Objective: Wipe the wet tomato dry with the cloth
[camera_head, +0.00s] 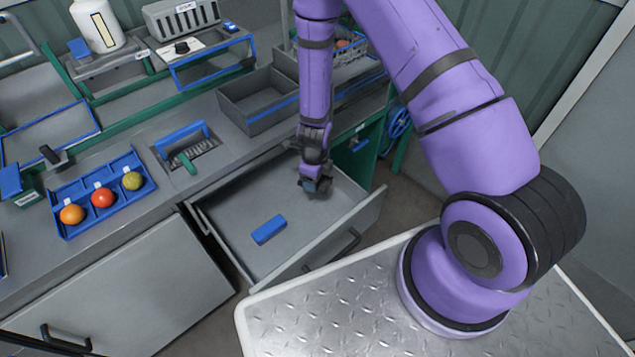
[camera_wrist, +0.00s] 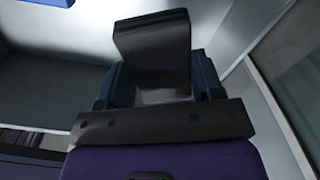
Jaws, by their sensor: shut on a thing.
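My gripper (camera_head: 316,186) is low inside the open drawer (camera_head: 225,210), near its back right. It is shut on a dark blue thing (camera_wrist: 122,86) that shows on both sides of the near finger in the wrist view. The finger hides most of it, and I cannot tell for sure that it is the cloth. Three tomatoes sit in a row in a blue tray (camera_head: 62,186) on the counter at left: orange (camera_head: 71,214), red (camera_head: 103,197) and green (camera_head: 132,181). I cannot tell which is wet.
A bright blue block (camera_head: 268,230) lies on the drawer floor, left of my gripper. An empty grey bin (camera_head: 262,102) stands on the counter behind the drawer. A blue-handled rack (camera_head: 182,135) stands between tray and bin. A white bottle (camera_head: 97,24) is at the back left.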

